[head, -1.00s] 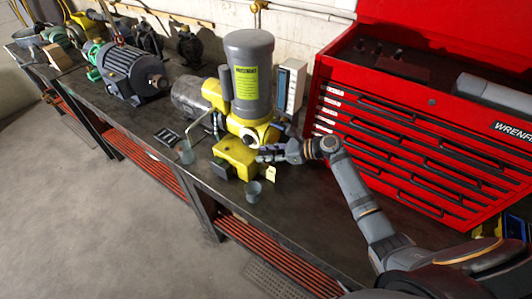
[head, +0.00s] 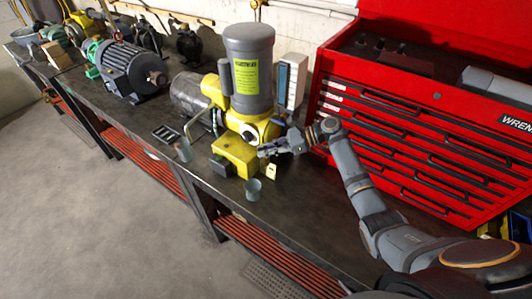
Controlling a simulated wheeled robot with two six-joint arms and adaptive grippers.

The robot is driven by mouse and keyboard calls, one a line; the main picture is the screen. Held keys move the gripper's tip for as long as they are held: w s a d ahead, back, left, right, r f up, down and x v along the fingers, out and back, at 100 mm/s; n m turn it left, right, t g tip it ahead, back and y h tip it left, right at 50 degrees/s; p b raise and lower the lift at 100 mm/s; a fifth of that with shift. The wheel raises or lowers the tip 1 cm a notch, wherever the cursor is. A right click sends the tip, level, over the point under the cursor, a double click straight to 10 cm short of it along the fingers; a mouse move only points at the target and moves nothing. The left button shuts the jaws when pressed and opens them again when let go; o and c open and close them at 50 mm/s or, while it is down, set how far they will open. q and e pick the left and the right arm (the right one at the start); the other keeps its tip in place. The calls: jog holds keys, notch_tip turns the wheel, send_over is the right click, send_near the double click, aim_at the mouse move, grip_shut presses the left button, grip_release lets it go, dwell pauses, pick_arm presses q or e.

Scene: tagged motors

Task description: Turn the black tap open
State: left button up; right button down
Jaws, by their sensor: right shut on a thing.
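The yellow pump (head: 236,150) with an upright grey motor (head: 250,70) stands on the dark bench. My right gripper (head: 264,150) is at the right side of the pump's yellow base, above a small hanging tag (head: 271,172). Its fingers are shut on a small part there, which I take to be the black tap. The fingers hide most of it, so its handle angle cannot be made out. My left gripper is not in view.
Small grey cups (head: 254,190) stand in front of the pump; one (head: 184,150) is further left. A red tool chest (head: 420,130) stands close behind my right arm. Other motors (head: 132,70) line the bench (head: 290,215) to the left.

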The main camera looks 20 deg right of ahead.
jog(key=shift+n+g+y+b, duration=0.3)
jog(key=shift+n+g+b, duration=1)
jog(key=shift+n+g, duration=0.3)
jog(key=c, duration=1.4)
grip_release()
jog(key=shift+o, duration=0.2)
